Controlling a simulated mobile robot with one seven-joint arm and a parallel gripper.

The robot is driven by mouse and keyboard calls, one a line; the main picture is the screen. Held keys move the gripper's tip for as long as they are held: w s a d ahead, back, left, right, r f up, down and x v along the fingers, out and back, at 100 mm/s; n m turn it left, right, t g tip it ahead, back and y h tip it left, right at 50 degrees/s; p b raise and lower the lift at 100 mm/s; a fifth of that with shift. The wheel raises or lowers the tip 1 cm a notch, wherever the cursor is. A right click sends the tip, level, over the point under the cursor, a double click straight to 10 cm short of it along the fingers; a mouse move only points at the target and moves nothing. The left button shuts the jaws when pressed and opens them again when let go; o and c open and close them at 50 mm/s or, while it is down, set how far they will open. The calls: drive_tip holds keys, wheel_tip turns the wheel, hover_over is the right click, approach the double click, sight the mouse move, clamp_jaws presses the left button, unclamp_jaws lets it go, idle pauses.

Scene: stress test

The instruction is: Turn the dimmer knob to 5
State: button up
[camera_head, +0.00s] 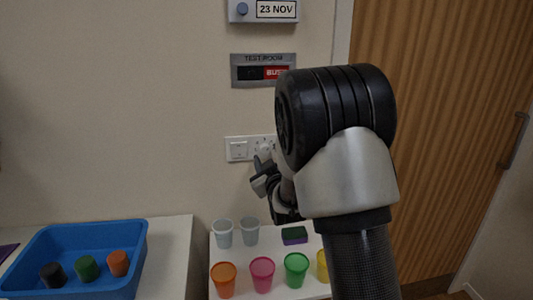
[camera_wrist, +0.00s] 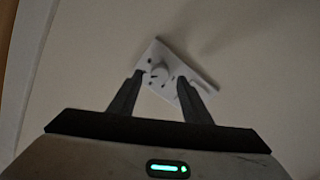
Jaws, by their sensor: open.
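The dimmer knob (camera_head: 264,149) is a round white knob on a white wall plate (camera_head: 228,149), to the right of a square switch (camera_head: 239,150). In the wrist view the knob (camera_wrist: 159,74) shows on the tilted plate (camera_wrist: 205,77), with small dark marks around it; I cannot read its setting. My gripper (camera_head: 262,168) is close to the wall, just below the knob. In the wrist view my gripper (camera_wrist: 160,76) is open, with one finger on each side of the knob's outline. I cannot tell whether the fingers touch it. My arm hides the right part of the plate in the head view.
A "TEST ROOM" sign (camera_head: 264,58) and a date box (camera_head: 240,19) are above. Below stand several coloured cups (camera_head: 262,276), two pale cups (camera_head: 222,235) and a sponge (camera_head: 294,237). A blue tray (camera_head: 142,245) is left; a wooden door (camera_head: 450,120) is right.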

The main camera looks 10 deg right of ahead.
sight(265, 149)
drive_tip(key=shift+w, duration=1.1)
drive_tip(key=c, duration=1)
drive_tip(key=shift+c, duration=0.2)
